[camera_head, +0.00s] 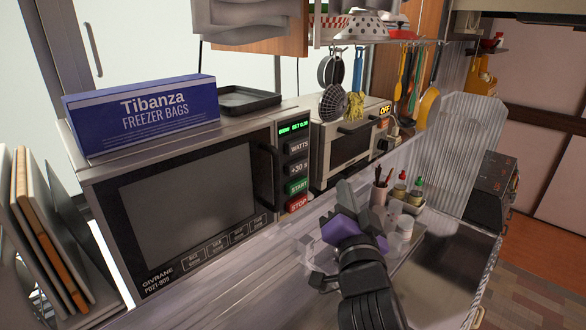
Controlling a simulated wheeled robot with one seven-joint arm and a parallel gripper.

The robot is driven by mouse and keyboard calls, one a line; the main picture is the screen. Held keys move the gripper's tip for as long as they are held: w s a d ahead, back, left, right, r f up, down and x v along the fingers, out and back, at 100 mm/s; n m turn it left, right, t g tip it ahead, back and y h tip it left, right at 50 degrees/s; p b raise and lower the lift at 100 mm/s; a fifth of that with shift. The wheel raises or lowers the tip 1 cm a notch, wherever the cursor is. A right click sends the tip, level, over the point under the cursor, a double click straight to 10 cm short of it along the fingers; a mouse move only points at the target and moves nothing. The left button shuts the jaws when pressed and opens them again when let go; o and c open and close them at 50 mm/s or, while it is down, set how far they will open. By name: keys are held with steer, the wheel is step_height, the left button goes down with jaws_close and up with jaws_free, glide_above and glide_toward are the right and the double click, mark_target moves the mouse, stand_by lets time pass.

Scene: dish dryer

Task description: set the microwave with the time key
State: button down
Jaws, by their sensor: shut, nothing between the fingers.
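The silver microwave (100,168) stands on the counter at left centre, its dark door closed. Its control strip on the right has a lit green display (294,128), whose small text is hard to read. Below it are the grey WATTS key (298,147), the "+30 s" time key (298,168), the green START key (297,187) and the red STOP key (298,205). My gripper (347,192) is shut and empty, right of and in front of the key column. It appears apart from the keys and covers none of them.
A blue freezer bags box (145,115) and a dark tray (240,99) lie on the microwave. A toaster oven (350,148) stands behind its right side. Bottles (408,192) and a sink (440,265) are right of my gripper. Boards (35,220) stand at left. The counter front is clear.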

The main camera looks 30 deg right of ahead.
steer(key=b, duration=0.2)
glide_toward(303, 165)
steer(key=shift+w+d+r, duration=0.2)
steer(key=shift+w+d, duration=0.65)
steer(key=shift+d, duration=0.2)
steer(key=shift+w+d+r, duration=0.25)
steer(key=shift+w+d, duration=0.65)
steer(key=shift+d, duration=0.2)
stand_by(0.5)
steer(key=shift+w+b, duration=0.3)
steer(key=shift+w, duration=0.1)
steer(key=shift+w+a+b, duration=0.2)
steer(key=shift+w+b, duration=0.3)
steer(key=shift+w, duration=0.3)
stand_by(1.0)
steer(key=shift+s, duration=0.1)
steer(key=shift+s+d, duration=0.2)
steer(key=shift+s, duration=0.9)
steer(key=shift+s, duration=0.1)
